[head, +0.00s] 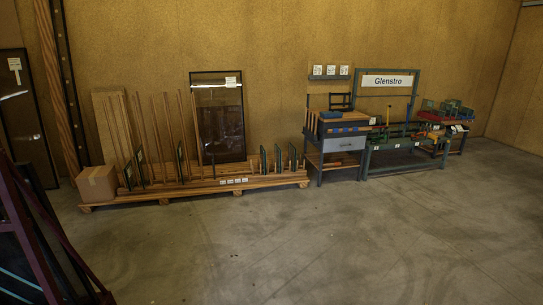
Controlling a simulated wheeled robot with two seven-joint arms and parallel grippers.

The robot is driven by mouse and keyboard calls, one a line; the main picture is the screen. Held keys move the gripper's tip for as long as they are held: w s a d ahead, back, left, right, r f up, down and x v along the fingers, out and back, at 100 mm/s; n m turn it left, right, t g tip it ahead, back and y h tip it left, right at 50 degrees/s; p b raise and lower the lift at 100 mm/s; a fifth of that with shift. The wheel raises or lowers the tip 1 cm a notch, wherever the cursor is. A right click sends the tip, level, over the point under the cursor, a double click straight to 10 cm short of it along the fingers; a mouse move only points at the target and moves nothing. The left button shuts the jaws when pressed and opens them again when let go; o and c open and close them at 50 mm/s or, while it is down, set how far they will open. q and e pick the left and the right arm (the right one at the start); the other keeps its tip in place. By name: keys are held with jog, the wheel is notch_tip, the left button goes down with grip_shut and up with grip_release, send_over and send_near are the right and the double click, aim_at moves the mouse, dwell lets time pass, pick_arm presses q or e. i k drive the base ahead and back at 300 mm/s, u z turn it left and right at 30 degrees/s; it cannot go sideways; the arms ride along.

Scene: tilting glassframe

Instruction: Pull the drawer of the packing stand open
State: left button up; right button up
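The packing stand (319,163) is against the back wall, right of centre, some distance across the floor. It has a wooden top and dark legs. A grey drawer (344,143) sits under its top and looks shut. The drawer's handle is too small to make out clearly. A blue object lies on the stand's top. Neither of my grippers shows in the head view.
A long wooden rack (220,187) with upright posts stands left of the stand, with a cardboard box (97,183) at its left end. A green-framed bench (395,150) under a Glenstro sign (388,81) stands to the right. The concrete floor (330,245) in front is clear. Dark framing is at the left edge.

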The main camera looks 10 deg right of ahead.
aim_at(336, 145)
jog(key=z, duration=0.5)
jog(key=i, duration=2.45)
jog(key=z, duration=0.8)
jog(key=i, duration=3)
jog(key=z, duration=0.4)
jog(key=i, duration=0.85)
jog(key=u, duration=0.05)
